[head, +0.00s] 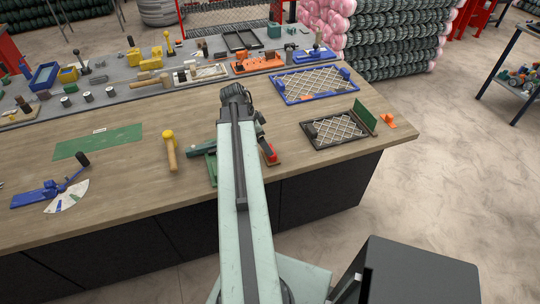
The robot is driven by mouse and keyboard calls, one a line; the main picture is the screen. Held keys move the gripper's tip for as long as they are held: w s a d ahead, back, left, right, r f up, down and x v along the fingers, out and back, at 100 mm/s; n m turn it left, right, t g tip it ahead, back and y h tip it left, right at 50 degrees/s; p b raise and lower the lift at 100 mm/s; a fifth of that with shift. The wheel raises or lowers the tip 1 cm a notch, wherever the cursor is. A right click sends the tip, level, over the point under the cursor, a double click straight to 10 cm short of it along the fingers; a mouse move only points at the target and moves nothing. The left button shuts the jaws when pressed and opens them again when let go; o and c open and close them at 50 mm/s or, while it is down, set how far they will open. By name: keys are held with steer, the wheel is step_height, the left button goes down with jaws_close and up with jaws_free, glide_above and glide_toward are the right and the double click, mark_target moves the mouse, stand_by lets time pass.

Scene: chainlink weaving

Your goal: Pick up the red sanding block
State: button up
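A small red block (269,153), which looks like the sanding block, rests on the wooden workbench (350,166) near its front edge, just right of my arm. It has a brownish part under or beside it, and its left side is close to or behind my arm. My gripper (235,92) is at the far end of my outstretched arm, over the middle of the bench, beyond the red block and slightly to its left. I see it from behind, and its fingers are not clear enough to show whether they are open or hold anything.
Green tools (205,152) lie partly hidden by my arm. A yellow-headed mallet (170,152) lies to the left. A black mesh frame (339,131), an orange piece (388,119) and a blue mesh frame (314,85) lie to the right.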

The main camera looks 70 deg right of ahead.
steer(key=shift+b+x, duration=0.5)
steer(key=shift+x, duration=0.5)
steer(key=shift+f, duration=0.1)
steer(key=b+x, duration=0.5)
steer(key=shift+d+f, duration=0.1)
steer(key=shift+f, duration=0.1)
steer(key=shift+r, duration=0.2)
steer(key=c, duration=1.5)
step_height(320, 180, up, 10)
steer(key=p, duration=1)
